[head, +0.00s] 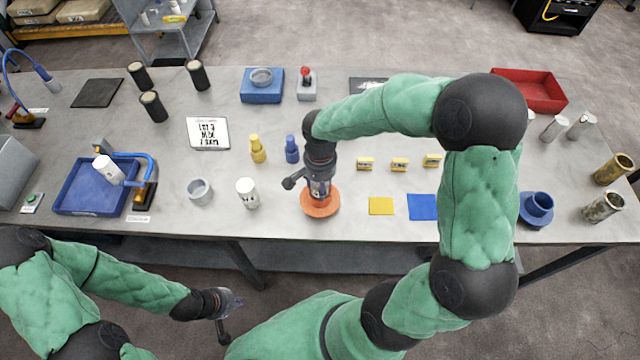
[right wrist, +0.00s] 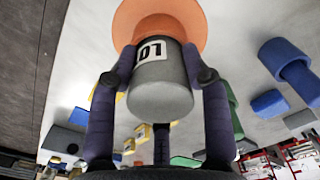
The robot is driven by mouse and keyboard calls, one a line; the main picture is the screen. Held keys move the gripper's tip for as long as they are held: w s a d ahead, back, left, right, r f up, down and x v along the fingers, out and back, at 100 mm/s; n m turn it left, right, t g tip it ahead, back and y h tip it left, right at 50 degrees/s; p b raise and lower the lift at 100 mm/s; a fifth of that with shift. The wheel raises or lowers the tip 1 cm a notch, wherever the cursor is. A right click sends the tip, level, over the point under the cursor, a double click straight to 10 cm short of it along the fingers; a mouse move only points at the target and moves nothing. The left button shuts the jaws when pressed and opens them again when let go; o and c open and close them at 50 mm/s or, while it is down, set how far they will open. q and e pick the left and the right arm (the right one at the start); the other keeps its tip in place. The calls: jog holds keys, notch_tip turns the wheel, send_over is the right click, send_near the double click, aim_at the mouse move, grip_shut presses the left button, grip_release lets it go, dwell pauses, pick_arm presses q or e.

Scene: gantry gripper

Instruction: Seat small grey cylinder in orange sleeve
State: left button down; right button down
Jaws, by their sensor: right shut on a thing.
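The orange sleeve (head: 321,208) stands on its wide round base near the front edge of the table. My right gripper (head: 320,190) is directly above it, pointing down. In the right wrist view its fingers (right wrist: 163,72) are shut on the sides of the small grey cylinder (right wrist: 160,92), which has a white "01" label. The cylinder's far end meets the collar of the orange sleeve (right wrist: 178,14) and looks in line with it. How deep it sits is hidden. My left gripper (head: 230,302) is empty, in front of the table; its finger gap is too small to read.
A white labelled cylinder (head: 247,194) and a grey ring cup (head: 200,191) stand left of the sleeve. Blue (head: 292,149) and yellow (head: 257,149) stepped pieces stand behind it. Yellow (head: 381,206) and blue (head: 422,207) squares lie to the right.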

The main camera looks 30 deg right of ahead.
jog(key=shift+r, duration=0.1)
jog(key=c, duration=0.6)
grip_release()
jog(key=shift+r, duration=0.15)
notch_tip(320, 180, up, 12)
jog(key=shift+f+p, duration=0.1)
jog(key=shift+p, duration=0.9)
